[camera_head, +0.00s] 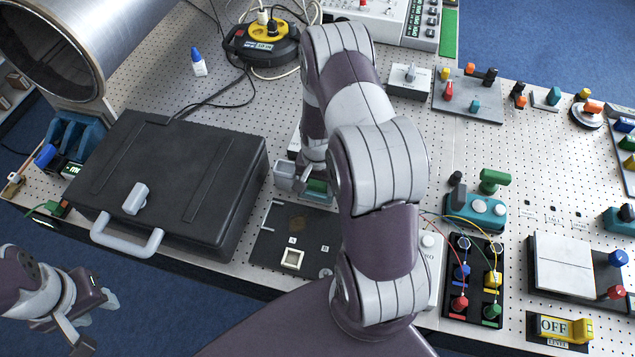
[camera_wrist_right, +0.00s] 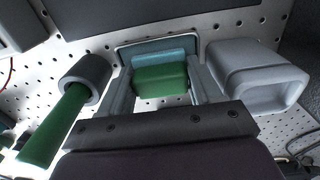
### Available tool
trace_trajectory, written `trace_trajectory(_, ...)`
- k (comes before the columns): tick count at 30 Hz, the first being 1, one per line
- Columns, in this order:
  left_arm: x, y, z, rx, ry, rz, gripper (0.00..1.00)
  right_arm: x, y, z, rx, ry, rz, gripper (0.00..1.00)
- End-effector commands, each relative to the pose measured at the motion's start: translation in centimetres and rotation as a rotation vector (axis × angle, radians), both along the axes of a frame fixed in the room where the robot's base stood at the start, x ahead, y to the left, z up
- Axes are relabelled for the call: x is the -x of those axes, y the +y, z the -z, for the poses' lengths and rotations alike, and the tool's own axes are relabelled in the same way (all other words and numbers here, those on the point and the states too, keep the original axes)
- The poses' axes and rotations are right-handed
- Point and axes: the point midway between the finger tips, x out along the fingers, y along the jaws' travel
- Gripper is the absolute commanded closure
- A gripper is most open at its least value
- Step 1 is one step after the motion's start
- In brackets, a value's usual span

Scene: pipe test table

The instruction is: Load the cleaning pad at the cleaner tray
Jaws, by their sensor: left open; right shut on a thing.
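My right gripper (camera_head: 314,176) is low over the middle of the table, partly hidden by my own arm. In the right wrist view, its fingers (camera_wrist_right: 162,85) are shut on a green block (camera_wrist_right: 162,82), which appears to be the cleaning pad. The green block also shows in the head view (camera_head: 317,186). A teal piece (camera_wrist_right: 160,55) lies against the block, inside a shallow tray-like frame; I cannot tell whether block and frame touch. My left gripper (camera_head: 92,325) is open and empty off the table's front edge at lower left.
A grey hollow holder (camera_wrist_right: 257,78) and a grey cylinder with a green handle (camera_wrist_right: 58,128) flank the right gripper. A black case (camera_head: 175,175) stands to the left. A black panel with a white square (camera_head: 291,259) lies in front. Wired sockets (camera_head: 475,280) are at right.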

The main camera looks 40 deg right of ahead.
Motion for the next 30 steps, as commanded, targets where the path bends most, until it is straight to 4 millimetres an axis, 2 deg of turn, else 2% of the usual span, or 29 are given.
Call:
trace_trajectory(10, 0.0, 0.0, -0.4, 0.0, 0.0, 0.0, 0.57, 0.1, 0.1, -0.3, -0.001, 0.003, 0.0, 0.61)
trace_trajectory(27, 0.0, 0.0, -5.6, 0.0, 0.0, 0.0, 0.57, 0.0, 0.0, -6.7, -0.001, 0.001, 0.0, 0.61)
trace_trajectory(30, 0.0, 0.0, -5.9, 0.0, 0.0, 0.0, 0.57, 0.1, 0.0, -7.1, 0.0, 0.001, 0.0, 0.61)
